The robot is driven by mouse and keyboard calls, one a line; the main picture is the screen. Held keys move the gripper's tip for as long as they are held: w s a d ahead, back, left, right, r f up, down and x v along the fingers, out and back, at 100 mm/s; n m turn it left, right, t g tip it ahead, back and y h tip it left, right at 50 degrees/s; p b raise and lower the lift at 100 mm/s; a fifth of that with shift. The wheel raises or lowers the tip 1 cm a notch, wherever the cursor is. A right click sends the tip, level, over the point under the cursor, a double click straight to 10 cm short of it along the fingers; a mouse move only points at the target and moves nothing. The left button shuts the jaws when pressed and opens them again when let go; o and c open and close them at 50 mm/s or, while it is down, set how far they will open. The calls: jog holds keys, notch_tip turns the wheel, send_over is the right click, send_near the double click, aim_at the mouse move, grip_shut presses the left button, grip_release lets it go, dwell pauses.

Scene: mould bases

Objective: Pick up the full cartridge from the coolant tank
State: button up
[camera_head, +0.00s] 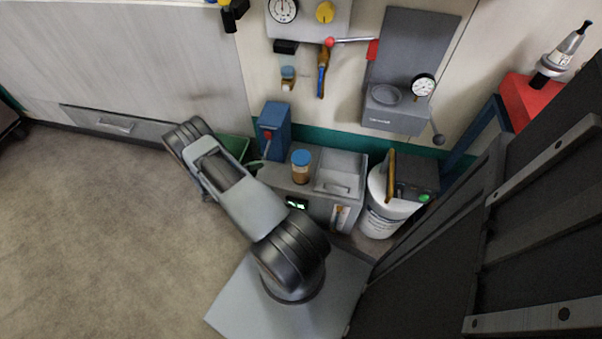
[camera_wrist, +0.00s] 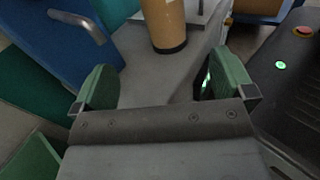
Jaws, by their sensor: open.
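The cartridge (camera_head: 301,172) is an amber cylinder with a blue cap, standing upright on top of the grey coolant tank (camera_head: 322,207). In the wrist view the lower part of the cartridge (camera_wrist: 165,22), with its black base, shows at the top centre; its upper part is out of frame. The bare tank top (camera_wrist: 150,72) lies below it. My gripper (camera_wrist: 166,82) is open and empty, its two green fingers spread wide. The cartridge is beyond the fingertips, roughly in line with the gap, and not between them. In the head view my arm hides the gripper.
A blue unit (camera_head: 274,130) stands left of the tank, with a green bin (camera_head: 235,146) beside it. A white drum (camera_head: 379,211) and a dark box with a green button (camera_head: 412,178) stand to the right. A small blue-capped vessel (camera_head: 288,77) is on the wall. Floor at left is clear.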

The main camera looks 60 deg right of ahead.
aim_at(301, 169)
jog(key=x, duration=0.5)
jog(key=b+x, duration=0.1)
jog(key=x, duration=0.2)
jog(key=shift+s+f, duration=0.2)
jog(key=shift+f, duration=0.2)
jog(key=shift+r+b+x, duration=0.2)
jog(key=shift+b+x, duration=0.55)
jog(key=shift+x, duration=2.5)
jog(key=shift+c, duration=0.3)
jog(key=c, duration=1.2)
